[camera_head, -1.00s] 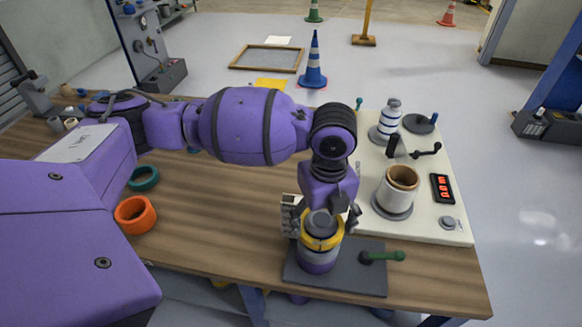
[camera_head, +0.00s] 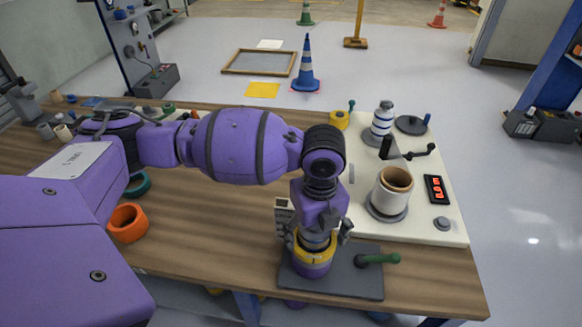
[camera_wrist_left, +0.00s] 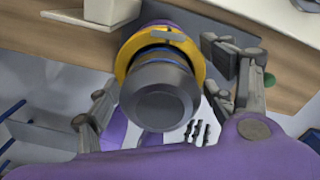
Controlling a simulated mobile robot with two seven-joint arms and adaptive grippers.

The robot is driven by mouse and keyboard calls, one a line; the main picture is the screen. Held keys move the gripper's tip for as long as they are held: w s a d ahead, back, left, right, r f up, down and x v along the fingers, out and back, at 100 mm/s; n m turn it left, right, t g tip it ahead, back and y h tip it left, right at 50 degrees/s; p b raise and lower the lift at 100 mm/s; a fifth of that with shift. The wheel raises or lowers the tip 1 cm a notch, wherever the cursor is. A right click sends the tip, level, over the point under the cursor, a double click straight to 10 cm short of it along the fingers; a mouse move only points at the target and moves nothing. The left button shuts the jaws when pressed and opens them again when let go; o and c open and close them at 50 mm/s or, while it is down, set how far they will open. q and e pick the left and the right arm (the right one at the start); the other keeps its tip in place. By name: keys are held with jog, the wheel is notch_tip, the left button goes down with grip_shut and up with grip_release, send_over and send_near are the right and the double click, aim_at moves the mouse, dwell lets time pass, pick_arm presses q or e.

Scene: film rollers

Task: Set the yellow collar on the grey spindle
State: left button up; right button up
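The yellow collar (camera_head: 315,253) is around the grey spindle (camera_head: 314,237), above a purple ring (camera_head: 312,269), on a dark base plate (camera_head: 350,281). Exact pad contact is partly hidden. My right gripper is not in view.
A green-handled lever (camera_head: 380,259) stands right of the spindle. A cream board (camera_head: 425,222) carries a white roller (camera_head: 388,197), a crank and a red display. An orange ring (camera_head: 127,223) lies at left, and another yellow ring (camera_head: 339,120) sits at the back.

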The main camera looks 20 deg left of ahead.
pick_arm(q)
jog(key=o, duration=0.4)
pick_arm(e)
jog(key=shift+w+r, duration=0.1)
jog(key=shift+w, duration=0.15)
pick_arm(q)
jog(key=shift+r, duration=0.15)
notch_tip(320, 180, up, 12)
jog(key=shift+f, duration=0.1)
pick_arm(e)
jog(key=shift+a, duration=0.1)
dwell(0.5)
